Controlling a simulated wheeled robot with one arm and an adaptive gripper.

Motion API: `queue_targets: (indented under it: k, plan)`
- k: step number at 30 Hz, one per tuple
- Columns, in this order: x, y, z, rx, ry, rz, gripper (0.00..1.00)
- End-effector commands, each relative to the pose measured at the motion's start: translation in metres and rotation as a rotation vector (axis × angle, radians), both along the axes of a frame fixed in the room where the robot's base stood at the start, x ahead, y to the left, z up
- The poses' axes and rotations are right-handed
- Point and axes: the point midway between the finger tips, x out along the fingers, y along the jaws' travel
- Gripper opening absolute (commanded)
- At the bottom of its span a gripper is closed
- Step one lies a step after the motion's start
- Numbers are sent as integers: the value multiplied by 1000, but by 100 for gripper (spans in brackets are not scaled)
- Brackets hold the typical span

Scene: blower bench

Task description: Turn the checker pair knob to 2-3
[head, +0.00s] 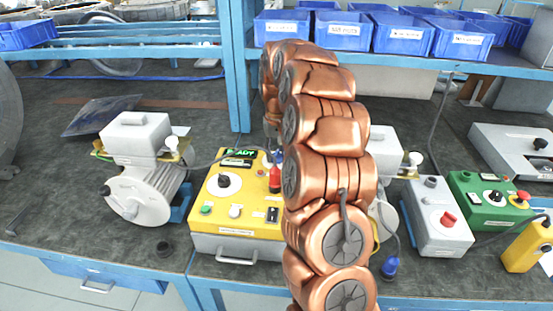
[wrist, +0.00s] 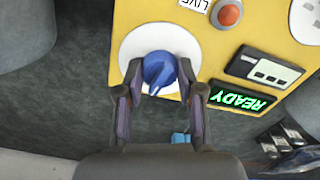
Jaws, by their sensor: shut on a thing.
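The yellow checker box (head: 213,212) stands on the bench left of my arm in the head view. Its blue knob (wrist: 160,71) sits on a round white plate in the wrist view. The knob's pale pointer mark faces down toward my palm in that view. My gripper (wrist: 161,76) is shut on the blue knob, one finger on each side. In the head view my arm hides most of the gripper and the knob. The green READY display (wrist: 240,100) is lit; it also shows in the head view (head: 239,154). The pair numbers around the knob are not readable.
A black knob (head: 223,181) and a red part (head: 275,180) are on the same box. A grey blower (head: 146,193) stands to the left. A grey box with a red button (head: 440,220) and a green box (head: 489,203) stand to the right. Blue bins (head: 345,31) line the shelf above.

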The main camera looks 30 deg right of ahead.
Motion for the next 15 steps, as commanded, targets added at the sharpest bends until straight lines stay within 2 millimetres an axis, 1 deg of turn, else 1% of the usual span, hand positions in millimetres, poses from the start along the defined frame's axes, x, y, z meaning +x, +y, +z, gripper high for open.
queue_targets:
  k: [7,15]
  plan:
    - [0,0,-1,1,-1,-114,3]
    - [0,0,1,1,-1,-157,3]
